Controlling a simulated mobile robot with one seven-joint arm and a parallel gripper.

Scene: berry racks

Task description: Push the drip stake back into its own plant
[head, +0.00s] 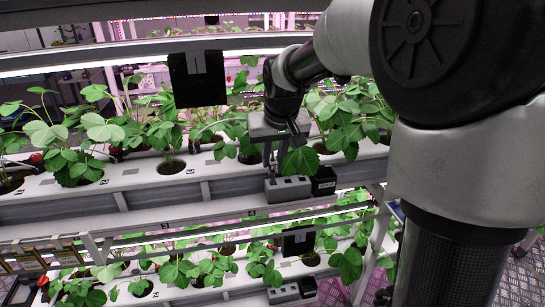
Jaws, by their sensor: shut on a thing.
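My gripper (270,168) points down over the white growing gutter (128,181), close to its front edge. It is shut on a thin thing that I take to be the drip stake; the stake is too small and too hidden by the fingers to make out. A strawberry plant with green leaves (299,160) stands right beside the fingers, partly overlapping them. Another plant's dark round pot hole (171,167) is in the gutter to the left. I cannot tell which plant the stake belongs to, nor whether its tip touches the substrate.
A grey box (288,190) and a black box (324,181) sit on the gutter's front edge just below my gripper. A black panel (197,79) hangs at the upper left of my gripper. A lower rack tier (190,297) with more plants is below.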

